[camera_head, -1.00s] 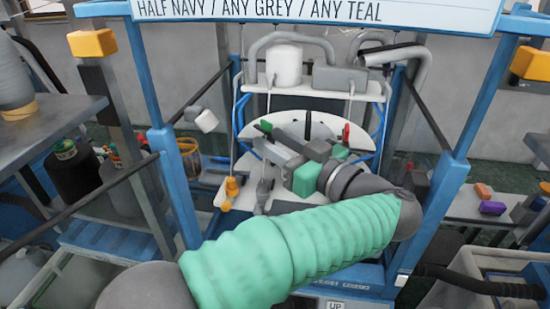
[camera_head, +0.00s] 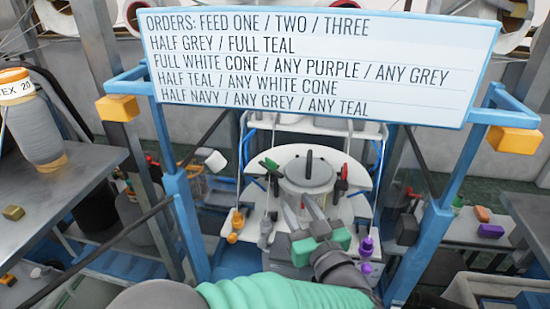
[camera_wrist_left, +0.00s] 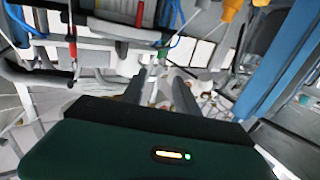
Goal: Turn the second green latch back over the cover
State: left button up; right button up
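The round grey cover (camera_head: 309,174) sits on the white top plate of the machine, with a dark bar standing at its middle. A green latch piece (camera_head: 269,164) lies at the cover's left edge, pointing outward. I cannot tell which latch is the second. My left gripper (camera_head: 299,204) is in front of the cover, its two grey fingers apart and empty. In the left wrist view, a green piece (camera_wrist_left: 162,54) is beyond the parted fingers. My right gripper is not in view.
An order board (camera_head: 310,65) hangs over the machine on a blue frame (camera_head: 187,215). An orange fitting (camera_head: 236,225) is at the plate's left and a purple one (camera_head: 366,248) at its right. Side tables (camera_head: 60,185) flank the frame.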

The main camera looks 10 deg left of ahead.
aim_at(272, 165)
pick_arm(q)
jog(key=p+x, duration=0.5)
jog(key=x, duration=0.9)
jog(key=shift+w+a+r, duration=0.1)
jog(key=shift+w+a, duration=0.3)
jog(key=shift+w, duration=0.25)
jog(key=c, duration=0.6)
grip_shut()
